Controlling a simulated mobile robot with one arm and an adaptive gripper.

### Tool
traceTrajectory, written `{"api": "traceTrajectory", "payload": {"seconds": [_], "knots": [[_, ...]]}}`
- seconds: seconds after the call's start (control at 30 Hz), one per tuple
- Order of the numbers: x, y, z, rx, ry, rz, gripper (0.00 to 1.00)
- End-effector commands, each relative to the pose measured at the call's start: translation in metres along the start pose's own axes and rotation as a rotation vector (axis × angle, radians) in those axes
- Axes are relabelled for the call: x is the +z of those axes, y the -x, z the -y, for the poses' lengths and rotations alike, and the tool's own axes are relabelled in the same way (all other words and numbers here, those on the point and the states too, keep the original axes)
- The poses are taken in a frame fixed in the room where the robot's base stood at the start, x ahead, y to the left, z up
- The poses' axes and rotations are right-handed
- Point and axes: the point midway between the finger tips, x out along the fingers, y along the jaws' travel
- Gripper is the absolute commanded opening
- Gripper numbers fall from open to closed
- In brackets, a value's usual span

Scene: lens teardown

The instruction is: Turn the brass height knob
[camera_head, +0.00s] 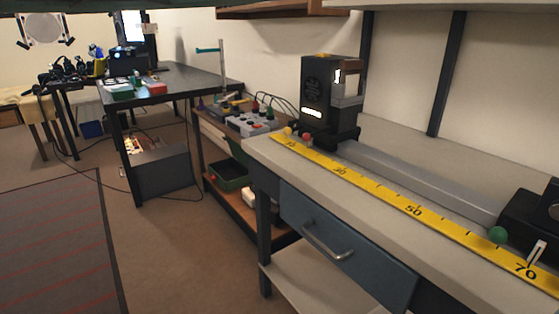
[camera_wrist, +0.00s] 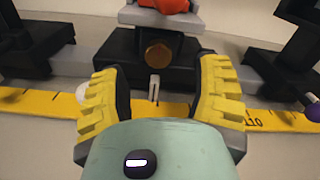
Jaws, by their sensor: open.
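The brass knob (camera_wrist: 157,53) is a round disc on the front of a black carriage (camera_wrist: 122,60), in the upper middle of the wrist view. A grey platform (camera_wrist: 150,17) above the carriage bears an orange-red thing (camera_wrist: 178,5), cut off by the frame edge. My gripper (camera_wrist: 158,72) is open, its two yellow ridged fingers well apart and nothing between them. The knob lies beyond the fingertips, roughly centred between them, and no contact shows. I cannot make out the brass knob or my gripper in the head view.
A yellow ruler (camera_head: 388,197) runs along the bench front, with a grey rail (camera_head: 420,183) behind it. Black carriages (camera_wrist: 30,42) (camera_wrist: 285,55) stand left and right of the knob. A white ball (camera_wrist: 83,92) and a purple knob (camera_wrist: 312,104) flank the fingers. A drawer handle (camera_head: 325,245) sticks out below.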

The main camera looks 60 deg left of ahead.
Motion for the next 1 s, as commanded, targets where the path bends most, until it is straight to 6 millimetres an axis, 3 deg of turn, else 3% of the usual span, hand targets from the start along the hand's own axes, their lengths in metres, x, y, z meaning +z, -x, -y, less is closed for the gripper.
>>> {"api": "traceTrajectory", "payload": {"seconds": [0.33, 0.77, 0.8, 1.0], "knots": [[0.002, -0.033, -0.003, 0.009, 0.004, 0.003, 0.64], [0.001, -0.039, -0.003, 0.008, 0.003, 0.003, 0.64], [0.001, -0.039, -0.003, 0.008, 0.002, 0.003, 0.67], [0.001, -0.039, -0.003, 0.007, 0.003, 0.002, 0.46]]}}
